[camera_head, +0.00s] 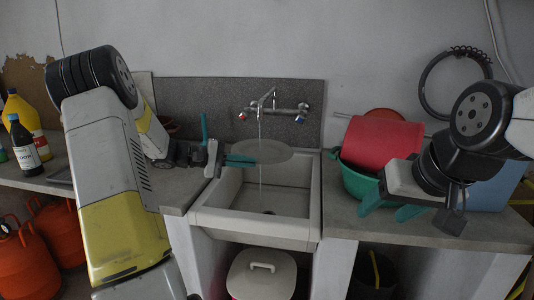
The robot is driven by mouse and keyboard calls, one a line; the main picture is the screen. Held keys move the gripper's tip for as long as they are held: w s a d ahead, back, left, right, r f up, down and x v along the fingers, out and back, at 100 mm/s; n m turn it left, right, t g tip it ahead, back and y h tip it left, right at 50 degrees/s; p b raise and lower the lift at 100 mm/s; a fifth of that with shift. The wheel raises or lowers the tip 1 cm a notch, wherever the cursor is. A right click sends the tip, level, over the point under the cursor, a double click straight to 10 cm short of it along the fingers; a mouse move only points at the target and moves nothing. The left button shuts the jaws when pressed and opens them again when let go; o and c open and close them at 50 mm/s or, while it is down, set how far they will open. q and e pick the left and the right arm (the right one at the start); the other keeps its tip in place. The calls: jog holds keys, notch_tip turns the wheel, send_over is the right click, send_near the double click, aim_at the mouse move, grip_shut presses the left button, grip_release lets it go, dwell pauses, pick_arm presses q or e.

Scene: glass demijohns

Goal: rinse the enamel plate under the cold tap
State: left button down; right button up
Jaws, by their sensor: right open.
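The tap has a red-marked knob on the left and a blue-marked knob (299,119) on the right. My right gripper (390,208) is open and empty, in front of the green basin.
The green basin (356,184) with a red item (381,143) stands on the right counter. Bottles (28,146) stand on the left counter. A lidded bin (262,276) is under the sink. Orange gas cylinders (58,232) stand at lower left.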

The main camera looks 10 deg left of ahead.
pick_arm(q)
jog(key=shift+a, duration=0.1)
jog(key=shift+w+a, duration=0.2)
jog(key=shift+a, duration=0.25)
jog(key=shift+s+d, duration=0.2)
jog(key=shift+d, duration=0.4)
jog(key=shift+a, duration=0.15)
jog(key=shift+w+a, duration=0.2)
jog(key=shift+a, duration=0.25)
jog(key=shift+d, duration=0.2)
jog(key=shift+s+d, duration=0.2)
jog(key=shift+d, duration=0.2)
jog(key=shift+w+a, duration=0.1)
jog(key=shift+a, duration=0.15)
